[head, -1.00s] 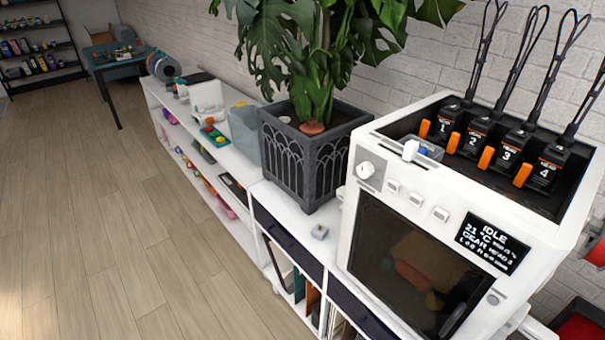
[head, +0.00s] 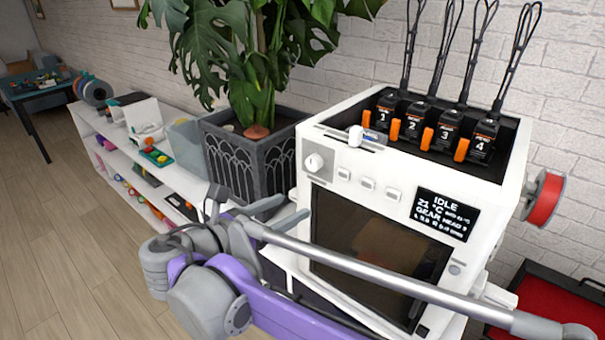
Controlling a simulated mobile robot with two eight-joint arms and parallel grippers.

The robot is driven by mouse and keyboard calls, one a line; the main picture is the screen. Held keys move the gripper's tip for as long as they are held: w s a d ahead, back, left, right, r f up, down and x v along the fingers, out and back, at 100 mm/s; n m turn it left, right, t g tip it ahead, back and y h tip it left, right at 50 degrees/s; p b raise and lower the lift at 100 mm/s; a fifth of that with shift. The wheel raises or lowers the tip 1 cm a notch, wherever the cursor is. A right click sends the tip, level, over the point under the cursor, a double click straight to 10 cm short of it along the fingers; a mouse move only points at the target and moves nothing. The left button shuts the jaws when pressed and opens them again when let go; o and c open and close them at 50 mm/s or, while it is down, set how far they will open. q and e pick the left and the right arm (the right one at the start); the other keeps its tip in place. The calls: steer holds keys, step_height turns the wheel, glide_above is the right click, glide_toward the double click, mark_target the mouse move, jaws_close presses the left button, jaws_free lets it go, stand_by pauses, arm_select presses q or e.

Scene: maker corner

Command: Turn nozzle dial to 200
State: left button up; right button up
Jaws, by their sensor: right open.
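A white 3D printer (head: 310,240) stands on the low white shelf. Its round nozzle dial (head: 315,163) is at the upper left of the front face, with a small pointer whose number I cannot read. A black display (head: 440,215) reads IDLE and 21 °C. My right gripper (head: 290,211) is in front of the printer's lower left edge, below and left of the dial. Its two grey fingers are apart and empty, and appear not to touch the dial. My left gripper is not in view.
A large plant in a dark pot (head: 245,165) stands just left of the printer. Three flat buttons (head: 367,183) sit right of the dial. A red spool (head: 543,200) hangs on the printer's right side. Open wooden floor (head: 50,240) lies at the left.

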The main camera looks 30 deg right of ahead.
mark_target(310, 164)
step_height(310, 164, up, 4)
steer(key=w+a+n+h, duration=0.2)
steer(key=a, duration=0.1)
steer(key=shift+t, duration=0.3)
steer(key=x, duration=1)
steer(key=shift+s+d, duration=0.1)
steer(key=shift+d, duration=0.35)
jaws_close()
